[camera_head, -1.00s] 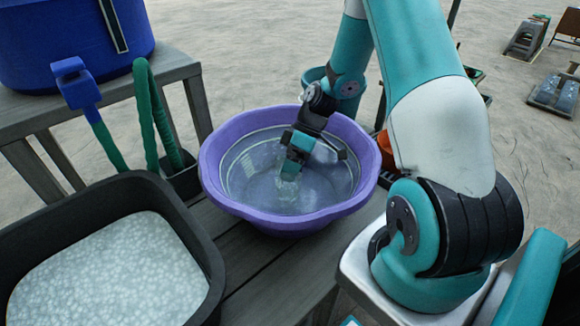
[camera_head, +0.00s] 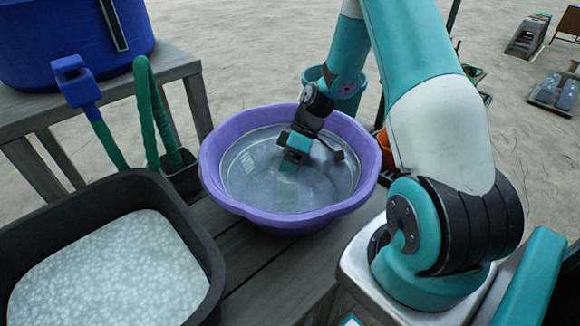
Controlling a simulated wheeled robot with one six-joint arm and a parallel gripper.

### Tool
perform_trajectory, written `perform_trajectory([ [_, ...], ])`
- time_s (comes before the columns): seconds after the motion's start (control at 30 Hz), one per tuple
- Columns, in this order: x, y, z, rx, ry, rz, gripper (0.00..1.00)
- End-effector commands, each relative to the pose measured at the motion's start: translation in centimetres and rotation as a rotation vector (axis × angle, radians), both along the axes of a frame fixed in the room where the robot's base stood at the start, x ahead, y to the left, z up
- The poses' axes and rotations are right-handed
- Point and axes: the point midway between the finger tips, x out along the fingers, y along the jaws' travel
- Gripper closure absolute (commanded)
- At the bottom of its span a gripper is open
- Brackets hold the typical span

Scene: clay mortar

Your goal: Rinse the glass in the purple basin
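The purple basin (camera_head: 217,178) stands on the grey wooden table and holds clear water. My gripper (camera_head: 287,167) reaches down into the basin, its tip at or just under the water near the middle. The glass is not clearly visible now; it may be under the water below my gripper. The fingers are too small and partly hidden, so I cannot tell whether they are shut on it.
A black tub (camera_head: 160,183) of pale, bubbly liquid stands at the front left. A blue container (camera_head: 60,50) sits on the raised shelf behind it. A blue-handled green tool (camera_head: 85,100) and a green hose (camera_head: 147,120) stand beside the basin. A teal bucket (camera_head: 318,76) is behind.

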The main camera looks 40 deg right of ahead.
Motion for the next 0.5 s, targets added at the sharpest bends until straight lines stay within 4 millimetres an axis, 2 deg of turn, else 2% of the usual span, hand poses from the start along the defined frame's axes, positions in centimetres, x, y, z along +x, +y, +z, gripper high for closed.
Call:
perform_trajectory([
  [0.17,0.1,0.2,0.0,0.001,0.0,-0.001,0.6],
  [0.5,-0.6,-2.0,0.0,0.0,0.001,-0.002,0.6],
])
